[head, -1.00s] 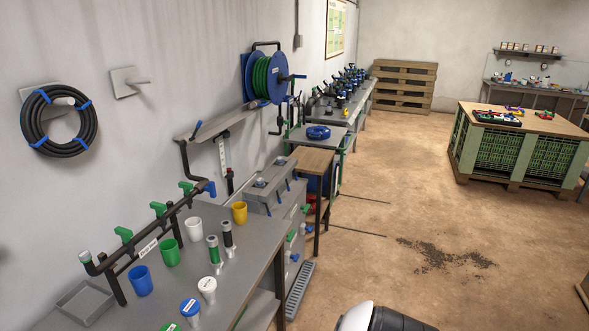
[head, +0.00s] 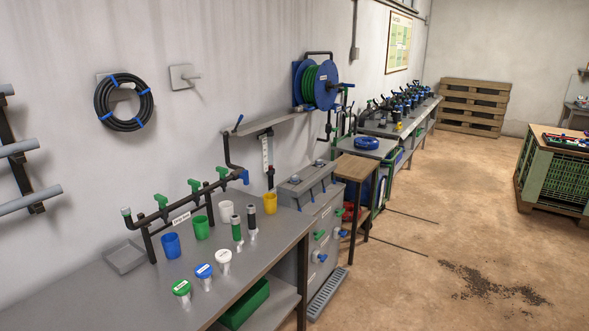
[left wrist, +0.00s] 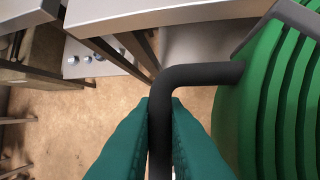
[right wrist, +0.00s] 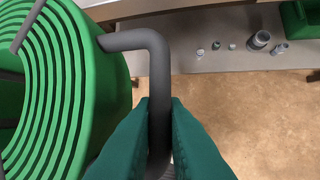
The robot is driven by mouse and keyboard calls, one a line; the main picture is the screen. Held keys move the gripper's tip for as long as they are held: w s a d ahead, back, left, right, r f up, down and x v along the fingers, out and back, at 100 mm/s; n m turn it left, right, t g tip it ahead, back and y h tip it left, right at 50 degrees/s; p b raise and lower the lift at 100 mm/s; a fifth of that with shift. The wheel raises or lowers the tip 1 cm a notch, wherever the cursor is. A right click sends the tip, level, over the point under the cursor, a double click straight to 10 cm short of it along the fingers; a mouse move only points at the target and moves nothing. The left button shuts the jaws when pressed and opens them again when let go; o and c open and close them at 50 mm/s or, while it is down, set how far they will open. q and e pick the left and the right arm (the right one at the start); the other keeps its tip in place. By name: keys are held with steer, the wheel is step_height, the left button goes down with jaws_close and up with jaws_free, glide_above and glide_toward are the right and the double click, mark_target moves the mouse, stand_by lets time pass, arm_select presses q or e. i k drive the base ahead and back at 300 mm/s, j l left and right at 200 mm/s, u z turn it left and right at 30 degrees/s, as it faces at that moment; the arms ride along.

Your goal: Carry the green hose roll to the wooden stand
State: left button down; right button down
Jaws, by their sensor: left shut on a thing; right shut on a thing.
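The green hose roll (left wrist: 255,105) shows ribbed and close up at the right of the left wrist view. Its other side (right wrist: 75,85) fills the left of the right wrist view. My left gripper (left wrist: 160,105) is shut on a dark bent handle (left wrist: 205,74) of the roll. My right gripper (right wrist: 160,105) is shut on the matching handle (right wrist: 130,40). The roll hangs between them, above the floor. The head view shows neither gripper nor roll. The wooden stand (head: 358,167), a small brown-topped table, stands beside the grey cabinet in the head view; its top looks empty.
A grey workbench (head: 150,285) with cups and a pipe manifold (head: 180,212) lines the left wall. A grey cabinet (head: 318,205) adjoins the stand. A blue reel (head: 318,83) hangs above. A green crate (head: 550,170) stands at right. The floor between is open.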

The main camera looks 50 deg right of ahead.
mark_target(352, 164)
steer(key=i+l, duration=0.1)
steer(key=l, duration=1.1)
steer(key=i+l, duration=0.1)
steer(key=l, duration=2.35)
steer(key=i+l, duration=0.15)
steer(key=l, duration=1.1)
steer(key=i+l, duration=0.1)
steer(key=l, duration=1.1)
steer(key=i+l, duration=0.1)
steer(key=l, duration=0.8)
steer(key=i+l, duration=0.15)
steer(key=l, duration=0.3)
steer(key=i+l, duration=0.1)
steer(key=l, duration=0.35)
steer(key=i+l, duration=0.2)
steer(key=l, duration=0.15)
steer(key=i+l, duration=0.2)
steer(key=l, duration=0.2)
steer(key=i+l, duration=0.15)
steer(key=l, duration=0.2)
steer(key=i+l, duration=0.2)
steer(key=l, duration=0.15)
